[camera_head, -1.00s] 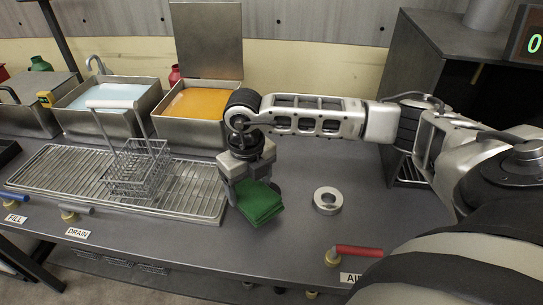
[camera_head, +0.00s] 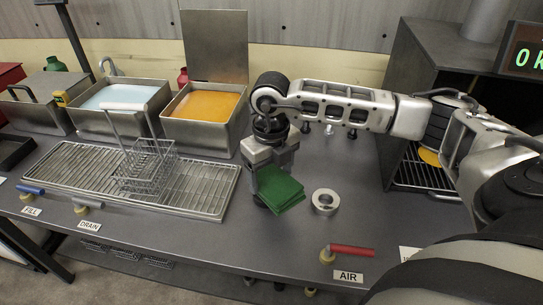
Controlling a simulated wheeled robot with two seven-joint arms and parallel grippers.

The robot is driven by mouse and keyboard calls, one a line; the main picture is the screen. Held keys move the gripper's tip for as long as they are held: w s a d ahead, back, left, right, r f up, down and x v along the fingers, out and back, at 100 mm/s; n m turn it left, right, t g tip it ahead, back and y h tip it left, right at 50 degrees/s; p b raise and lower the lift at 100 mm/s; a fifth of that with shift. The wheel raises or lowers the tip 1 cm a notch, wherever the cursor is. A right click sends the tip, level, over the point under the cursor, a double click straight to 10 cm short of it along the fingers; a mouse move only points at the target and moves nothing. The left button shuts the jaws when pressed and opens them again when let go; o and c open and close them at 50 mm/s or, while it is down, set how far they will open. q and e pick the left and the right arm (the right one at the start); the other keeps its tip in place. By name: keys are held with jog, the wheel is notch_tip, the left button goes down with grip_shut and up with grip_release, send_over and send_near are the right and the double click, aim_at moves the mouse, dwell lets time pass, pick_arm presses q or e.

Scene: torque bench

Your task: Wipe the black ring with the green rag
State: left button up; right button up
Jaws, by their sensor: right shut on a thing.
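The green rag (camera_head: 279,188) is a folded square hanging from my right gripper (camera_head: 272,164), which is shut on it just above the bench. A dark round edge, probably the black ring (camera_head: 258,201), shows at the lower left of the rag. The rag and gripper hide most of it, and I cannot tell whether the rag touches it. A bare silver ring (camera_head: 325,201) lies flat on the bench to the right of the rag, apart from it. My left gripper is not in view.
A drain grate (camera_head: 75,180) with a wire basket (camera_head: 148,170) lies to the left. Blue (camera_head: 120,98) and orange (camera_head: 205,105) liquid tanks stand behind. A red-handled air valve (camera_head: 350,250) is at the front edge.

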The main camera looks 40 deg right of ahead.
jog(key=shift+r+p, duration=0.75)
jog(key=shift+r, duration=0.75)
